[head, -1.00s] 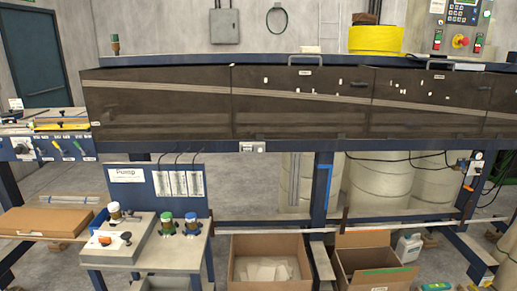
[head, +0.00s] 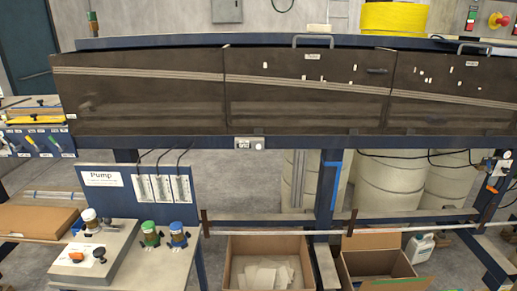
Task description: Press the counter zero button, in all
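A small grey counter box (head: 241,143) is fixed to the blue beam below the dark machine covers, near the middle of the head view. It has a small display-like patch on its left part. A round pale button (head: 259,145) is on its right part. The writing on it is too small to read. Nothing covers the box or the button. Neither of my grippers is in view.
A pump table (head: 165,262) with several coloured-capped jars stands at the lower left. A cardboard box (head: 231,262) lies open below the counter. A long rail (head: 400,229) runs across at low height. The space before the counter is clear.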

